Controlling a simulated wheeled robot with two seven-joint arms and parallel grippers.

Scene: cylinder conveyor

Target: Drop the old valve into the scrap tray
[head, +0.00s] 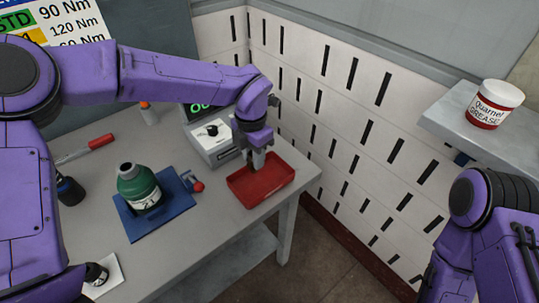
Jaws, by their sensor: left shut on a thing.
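My left gripper (257,163) points down over the red scrap tray (243,196), near its back edge. It is shut on a small grey piece, taken to be the old valve, which is mostly hidden by the fingers and hard to make out. The tray lies near the right end of the grey table, and its visible floor looks empty. My right arm shows at the lower right, but its gripper is out of view.
A green cylinder (138,188) stands on a blue base (168,222), with a red-knobbed part (197,186) at its right. A display box (213,143) stands behind the tray. A dark part (96,272) sits on a white card. A grease tub (494,105) is on the right shelf.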

